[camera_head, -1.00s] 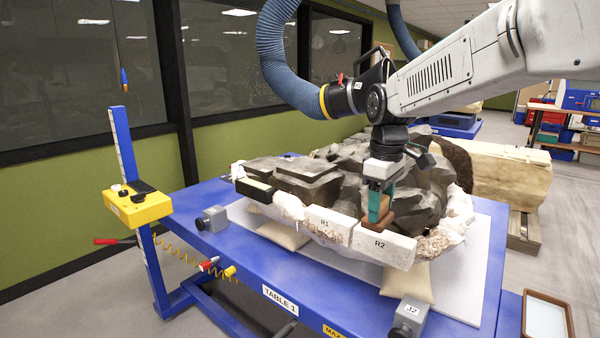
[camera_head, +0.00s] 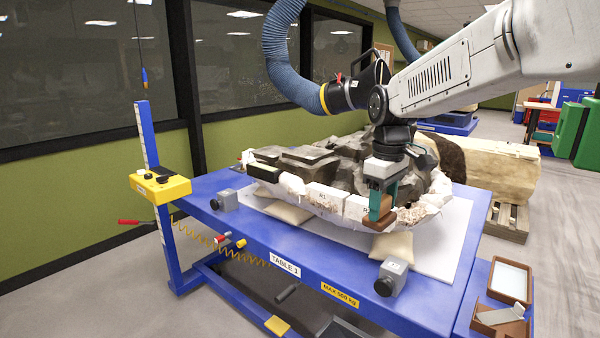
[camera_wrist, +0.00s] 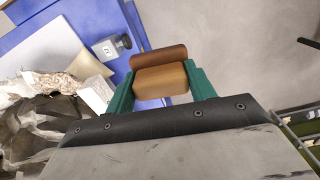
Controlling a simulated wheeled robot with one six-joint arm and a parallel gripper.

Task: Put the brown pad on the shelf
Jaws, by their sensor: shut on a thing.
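My gripper (camera_head: 381,203) points down with its green fingers shut on the brown pad (camera_head: 379,223), above the front right part of the plaster-jacketed fossil (camera_head: 330,198). In the wrist view the brown pad (camera_wrist: 160,81) sits between the two green fingers, with a darker brown rounded part along its far side. A low blue shelf (camera_head: 478,318) stands at the table's right end, to the right of and below my gripper. It bears a framed pale tray (camera_head: 510,281) and a brown tray with a grey piece (camera_head: 500,318).
The fossil rests on cream cushions (camera_head: 384,246) on the blue table (camera_head: 300,265). Grey clamp boxes (camera_head: 391,277) stand along the table's front edge. A yellow box (camera_head: 160,188) on a post is at the left. A blue hose (camera_head: 290,70) hangs behind my arm.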

